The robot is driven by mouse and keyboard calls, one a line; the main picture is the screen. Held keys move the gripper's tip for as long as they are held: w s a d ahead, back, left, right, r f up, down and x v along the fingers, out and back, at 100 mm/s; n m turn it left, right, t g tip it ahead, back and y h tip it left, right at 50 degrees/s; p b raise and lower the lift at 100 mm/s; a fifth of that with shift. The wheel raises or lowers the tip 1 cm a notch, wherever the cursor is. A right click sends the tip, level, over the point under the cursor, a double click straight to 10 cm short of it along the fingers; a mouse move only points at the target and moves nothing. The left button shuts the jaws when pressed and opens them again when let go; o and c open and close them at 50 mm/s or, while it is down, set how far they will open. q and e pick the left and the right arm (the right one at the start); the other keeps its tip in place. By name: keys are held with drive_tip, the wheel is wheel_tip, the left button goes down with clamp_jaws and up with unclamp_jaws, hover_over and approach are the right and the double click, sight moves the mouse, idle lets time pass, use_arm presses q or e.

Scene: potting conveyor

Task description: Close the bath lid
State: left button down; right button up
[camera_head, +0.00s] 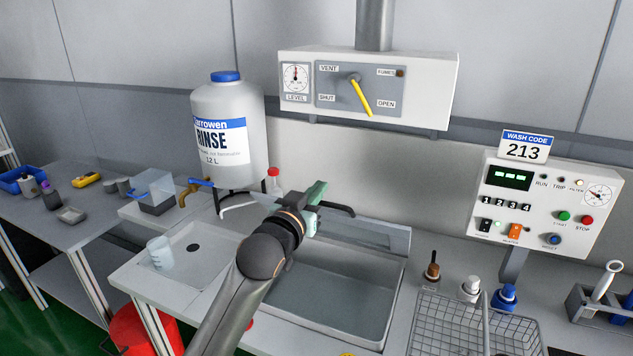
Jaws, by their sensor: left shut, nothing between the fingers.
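The bath (335,301) is an open grey basin set in the bench in the middle. Its lid (378,237) stands raised along the back edge, leaving the basin uncovered. A dark handle (341,210) shows at the lid's upper edge, partly hidden by my gripper. My left gripper (318,193), with green fingers, is shut and empty beside the handle's left part; I cannot tell whether it touches. My left arm crosses the bath's left side and hides part of it. My right gripper is not in view.
A white rinse bottle (228,150) stands behind the left sink (205,262), which holds a clear beaker (160,252). A vent box (435,85) hangs above. A wire basket (450,325) and control panel (548,205) are at right. A red bucket (140,330) is below left.

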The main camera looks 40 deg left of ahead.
use_arm(q)
drive_tip(key=shift+s+d+f, duration=0.1)
drive_tip(key=shift+s+f, duration=0.4)
drive_tip(key=shift+f, duration=0.1)
drive_tip(key=shift+f, duration=0.1)
